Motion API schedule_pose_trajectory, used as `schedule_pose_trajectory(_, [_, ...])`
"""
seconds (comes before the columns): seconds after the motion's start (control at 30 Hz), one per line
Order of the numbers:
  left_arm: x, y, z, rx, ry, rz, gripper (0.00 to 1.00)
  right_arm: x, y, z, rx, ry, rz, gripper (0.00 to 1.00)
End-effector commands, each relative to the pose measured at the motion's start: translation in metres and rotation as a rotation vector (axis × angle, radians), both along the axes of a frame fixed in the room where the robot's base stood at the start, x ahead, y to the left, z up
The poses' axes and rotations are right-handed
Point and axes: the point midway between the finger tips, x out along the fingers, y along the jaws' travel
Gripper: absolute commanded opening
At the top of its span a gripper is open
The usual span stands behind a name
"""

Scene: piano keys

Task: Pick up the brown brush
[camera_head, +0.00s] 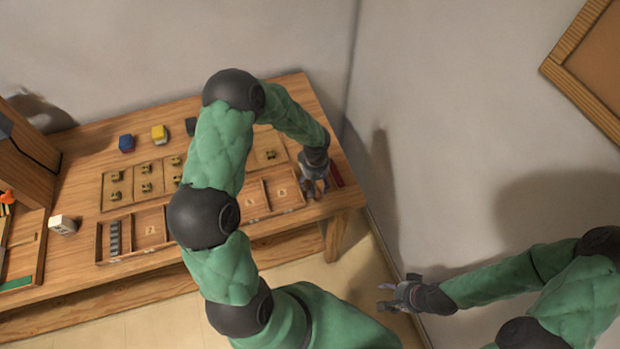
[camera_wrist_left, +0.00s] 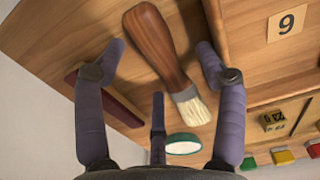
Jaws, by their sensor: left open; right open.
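The brown brush (camera_wrist_left: 158,48) lies on the wooden table in the left wrist view, with a brown handle and pale bristles (camera_wrist_left: 192,107). My left gripper (camera_wrist_left: 160,55) is open around the view of the brush, its purple fingers on both sides of it and one finger below. I see no grip on the brush, and cannot tell the height gap. In the head view my left gripper (camera_head: 314,187) is over the table's right end, and I cannot make out the brush there. My right gripper (camera_head: 388,296) is open and empty, off the table at the right.
A compartment tray (camera_head: 150,224) with numbered cards lies along the table's front. A dark red bar (camera_head: 336,175) is at the right edge. A green-and-white round thing (camera_wrist_left: 183,143) is near the bristles.

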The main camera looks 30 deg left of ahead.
Motion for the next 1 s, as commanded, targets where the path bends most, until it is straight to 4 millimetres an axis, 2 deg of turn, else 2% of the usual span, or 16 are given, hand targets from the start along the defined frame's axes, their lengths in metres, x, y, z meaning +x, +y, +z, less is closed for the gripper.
schedule_pose_trajectory(0.13, [0.000,0.000,0.001,0.000,-0.001,0.000,0.71,0.000,0.000,0.001,0.000,0.000,0.000,0.60])
schedule_pose_trajectory(0.17, [0.000,0.000,0.001,0.000,-0.001,0.000,0.66,0.000,0.000,0.001,0.000,0.000,0.000,0.60])
schedule_pose_trajectory(0.33, [0.000,0.000,0.001,0.001,-0.001,0.000,0.18,0.000,0.000,0.001,0.000,0.000,0.000,0.60])
schedule_pose_trajectory(0.37, [0.000,0.000,0.001,0.001,-0.001,0.000,0.13,0.000,0.000,0.001,0.000,0.000,0.000,0.60])
schedule_pose_trajectory(0.77, [0.000,0.000,0.003,0.000,-0.001,0.000,0.12,0.000,0.000,0.001,0.000,0.000,0.000,0.60])
schedule_pose_trajectory(1.0, [0.001,0.001,0.021,0.002,-0.004,0.001,0.12,0.000,0.000,0.005,0.000,0.000,0.000,0.60])
